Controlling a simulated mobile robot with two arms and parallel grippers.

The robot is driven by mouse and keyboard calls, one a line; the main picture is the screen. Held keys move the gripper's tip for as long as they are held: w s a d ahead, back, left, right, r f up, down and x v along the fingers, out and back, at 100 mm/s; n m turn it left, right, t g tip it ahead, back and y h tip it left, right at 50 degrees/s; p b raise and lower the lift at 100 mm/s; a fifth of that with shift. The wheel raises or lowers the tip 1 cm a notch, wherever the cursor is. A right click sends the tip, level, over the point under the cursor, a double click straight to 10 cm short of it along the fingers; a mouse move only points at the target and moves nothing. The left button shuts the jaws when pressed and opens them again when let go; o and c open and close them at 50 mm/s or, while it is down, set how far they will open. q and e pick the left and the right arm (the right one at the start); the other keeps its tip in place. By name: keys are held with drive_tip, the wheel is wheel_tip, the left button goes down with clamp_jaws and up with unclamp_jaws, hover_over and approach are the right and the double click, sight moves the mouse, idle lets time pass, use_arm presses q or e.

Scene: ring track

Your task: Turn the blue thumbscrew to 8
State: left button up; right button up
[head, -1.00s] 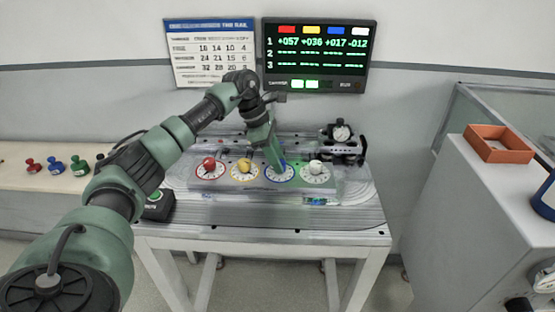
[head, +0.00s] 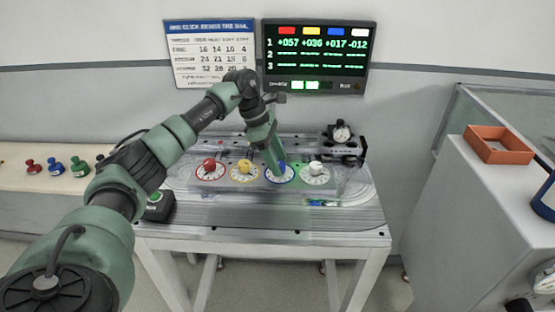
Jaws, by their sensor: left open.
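The blue thumbscrew (head: 282,168) stands on a white dial with a blue rim (head: 279,179), third from the left in a row on the grey table. My left gripper (head: 278,167) is open and comes down from above right at the blue thumbscrew, hiding part of it. I cannot tell whether the fingers touch it, nor read the dial's setting. The red (head: 209,165), yellow (head: 244,166) and white thumbscrews (head: 315,167) stand on dials in the same row. The display (head: 318,56) reads +017 under its blue block in row 1. My right gripper is not in view.
A black clamp-like device with a gauge (head: 341,142) stands behind the row at right. A black box with a green button (head: 158,206) sits at the table's left edge. Red, blue and green knobs stand on the left bench (head: 22,186). An orange tray (head: 498,145) lies on the right cabinet.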

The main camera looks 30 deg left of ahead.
use_arm(q)
drive_tip(key=v, duration=0.7)
drive_tip(key=shift+a+r+b, duration=0.15)
drive_tip(key=shift+r+b, duration=0.2)
drive_tip(key=shift+b, duration=0.1)
